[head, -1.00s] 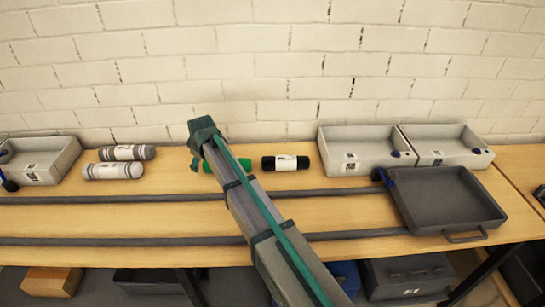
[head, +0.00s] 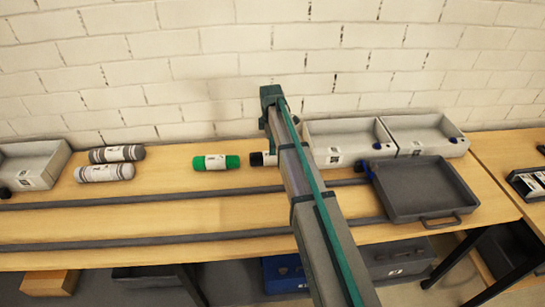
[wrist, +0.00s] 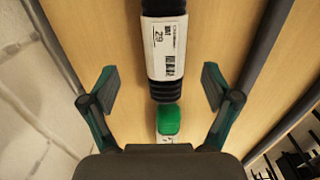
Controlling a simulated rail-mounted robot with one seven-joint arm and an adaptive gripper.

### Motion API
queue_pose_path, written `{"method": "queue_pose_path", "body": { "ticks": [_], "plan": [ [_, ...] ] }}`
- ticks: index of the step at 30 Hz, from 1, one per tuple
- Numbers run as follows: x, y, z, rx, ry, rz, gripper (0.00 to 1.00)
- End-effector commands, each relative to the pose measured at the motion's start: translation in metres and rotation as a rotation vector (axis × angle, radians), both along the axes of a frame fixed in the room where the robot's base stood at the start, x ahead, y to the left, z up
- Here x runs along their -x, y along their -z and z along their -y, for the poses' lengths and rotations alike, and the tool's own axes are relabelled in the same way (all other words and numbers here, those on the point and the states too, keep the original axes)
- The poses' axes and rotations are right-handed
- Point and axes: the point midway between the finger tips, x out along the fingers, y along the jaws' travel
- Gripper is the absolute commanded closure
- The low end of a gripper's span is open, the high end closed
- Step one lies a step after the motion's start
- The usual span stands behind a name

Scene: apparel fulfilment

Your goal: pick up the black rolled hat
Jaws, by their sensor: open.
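The black rolled hat (head: 256,159) lies on the wooden table in the head view, with a white label band. My arm hides its right part there. In the wrist view the black rolled hat (wrist: 163,22) runs down the upper middle, its label facing the camera and its upper end cut off by the frame. My gripper (wrist: 158,76) is open, one finger on each side of the hat's line. Its fingers look apart from the hat, with nothing held. I cannot tell the height between them. My gripper is hidden in the head view.
A green roll (head: 217,162) lies just left of the hat, in line with it. Two grey rolls (head: 105,173) lie further left. Grey bins (head: 349,127) stand close on the right against the brick wall. A dark tray (head: 431,215) sits on the rails (head: 110,200) in front.

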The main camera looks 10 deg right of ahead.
Motion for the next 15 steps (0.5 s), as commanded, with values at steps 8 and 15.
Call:
{"method": "queue_pose_path", "body": {
  "ticks": [8,15],
  "plan": [
    [0.002,0.020,0.001,0.000,0.001,0.001,0.12],
    [0.009,0.045,0.005,0.000,0.001,-0.001,0.12]
  ]
}}
